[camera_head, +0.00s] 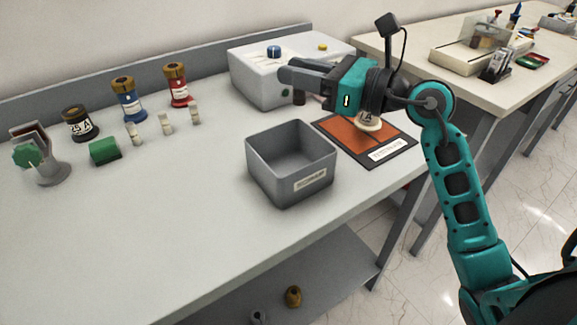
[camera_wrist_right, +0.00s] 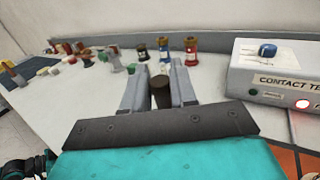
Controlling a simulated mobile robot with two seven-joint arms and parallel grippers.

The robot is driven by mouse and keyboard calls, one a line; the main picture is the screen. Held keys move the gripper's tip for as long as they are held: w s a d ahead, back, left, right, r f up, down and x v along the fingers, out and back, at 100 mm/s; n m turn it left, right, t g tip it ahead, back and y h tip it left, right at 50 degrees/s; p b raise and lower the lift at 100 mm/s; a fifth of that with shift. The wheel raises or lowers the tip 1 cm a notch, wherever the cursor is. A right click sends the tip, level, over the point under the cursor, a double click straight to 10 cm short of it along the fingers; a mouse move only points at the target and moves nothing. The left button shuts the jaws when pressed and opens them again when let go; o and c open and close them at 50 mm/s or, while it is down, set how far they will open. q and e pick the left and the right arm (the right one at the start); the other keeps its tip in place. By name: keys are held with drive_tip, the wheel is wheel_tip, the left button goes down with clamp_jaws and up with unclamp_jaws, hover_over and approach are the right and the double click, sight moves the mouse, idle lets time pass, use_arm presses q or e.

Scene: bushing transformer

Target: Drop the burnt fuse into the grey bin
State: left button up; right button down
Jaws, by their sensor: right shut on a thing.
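The burnt fuse is a dark brown cylinder (camera_wrist_right: 160,92) between the two grey fingers of my right gripper (camera_wrist_right: 158,82) in the wrist view. In the head view the dark fuse (camera_head: 299,97) hangs below the fingertips of my right gripper (camera_head: 290,78), in front of the white tester box. My right gripper is shut on it. The grey bin (camera_head: 273,177) is an open, empty, square box on the bench with a white label on its front. The fuse is beyond the bin's far edge in the picture, not over its opening.
The white contact tester (camera_head: 253,75) with a blue knob stands behind the bin; its red light (camera_wrist_right: 302,104) is lit. An orange board (camera_head: 345,134) lies right of the bin. The front-left bench is clear.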

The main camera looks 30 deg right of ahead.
sight(300, 103)
wheel_tip(300, 103, down, 4)
drive_tip(key=b, duration=0.2)
drive_tip(key=shift+r+b, duration=0.1)
drive_tip(key=shift+b, duration=0.3)
drive_tip(key=shift+f+b, duration=0.3)
drive_tip(key=shift+f, duration=0.25)
use_arm(q)
drive_tip(key=f, duration=0.2)
drive_tip(key=d+f, duration=0.1)
drive_tip(key=shift+w+h, duration=0.3)
drive_tip(key=shift+w, duration=0.05)
use_arm(e)
drive_tip(key=c, duration=0.8)
unclamp_jaws()
use_arm(q)
drive_tip(key=shift+w+d+f+b, duration=0.15)
drive_tip(key=shift+d+f+b, duration=0.35)
drive_tip(key=shift+b, duration=0.75)
use_arm(e)
drive_tip(key=v, duration=1.3)
drive_tip(key=shift+a, duration=0.1)
